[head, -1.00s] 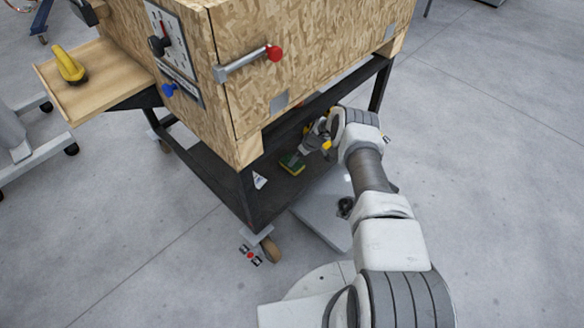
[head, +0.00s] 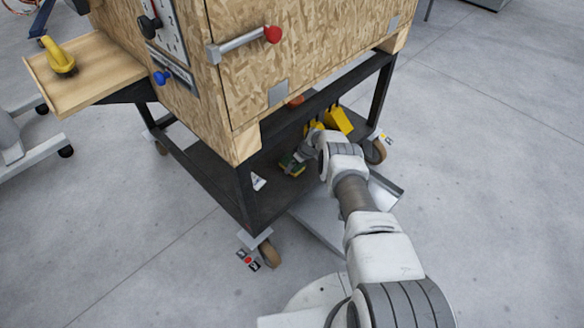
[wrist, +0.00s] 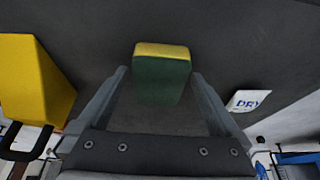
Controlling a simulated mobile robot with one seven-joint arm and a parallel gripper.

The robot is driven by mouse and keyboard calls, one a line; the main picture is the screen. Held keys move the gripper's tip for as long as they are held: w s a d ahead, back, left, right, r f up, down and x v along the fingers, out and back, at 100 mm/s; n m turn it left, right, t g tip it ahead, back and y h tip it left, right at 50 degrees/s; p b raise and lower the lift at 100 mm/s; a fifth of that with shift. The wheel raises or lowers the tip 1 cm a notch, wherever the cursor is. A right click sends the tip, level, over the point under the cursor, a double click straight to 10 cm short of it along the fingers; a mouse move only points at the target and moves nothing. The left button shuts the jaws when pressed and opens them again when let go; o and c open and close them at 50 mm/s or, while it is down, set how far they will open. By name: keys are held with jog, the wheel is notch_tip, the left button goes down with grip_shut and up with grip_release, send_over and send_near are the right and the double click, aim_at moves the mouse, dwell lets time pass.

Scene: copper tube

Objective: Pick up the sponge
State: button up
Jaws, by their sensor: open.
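The sponge (wrist: 161,78) is green with a yellow layer and lies on the dark lower shelf of the cart. In the wrist view it sits between the fingertips of my gripper (wrist: 159,76), with a narrow gap visible on each side. My gripper is open. In the head view the sponge (head: 291,165) shows small beside my gripper (head: 301,158), which reaches in under the wooden box and is partly hidden by my wrist.
A yellow object (wrist: 35,80) lies left in the wrist view, and a white item marked "DRY" (wrist: 247,101) right. The wooden box (head: 300,60) overhangs the black cart frame (head: 240,190). A side board (head: 100,75) holds another yellow item. Open floor surrounds the cart.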

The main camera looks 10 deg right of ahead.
aim_at(296, 166)
jog(key=c, duration=1.2)
jog(key=shift+o, duration=0.2)
jog(key=shift+r, duration=0.1)
jog(key=shift+r+p, duration=0.45)
jog(key=shift+r, duration=0.05)
notch_tip(296, 166, up, 4)
jog(key=shift+f+p, duration=0.2)
jog(key=shift+p, duration=1)
jog(key=d+r, duration=0.6)
jog(key=d, duration=0.5)
jog(key=shift+w+d+r+p, duration=0.15)
jog(key=shift+w+d+p, duration=0.1)
jog(key=shift+d+p, duration=0.1)
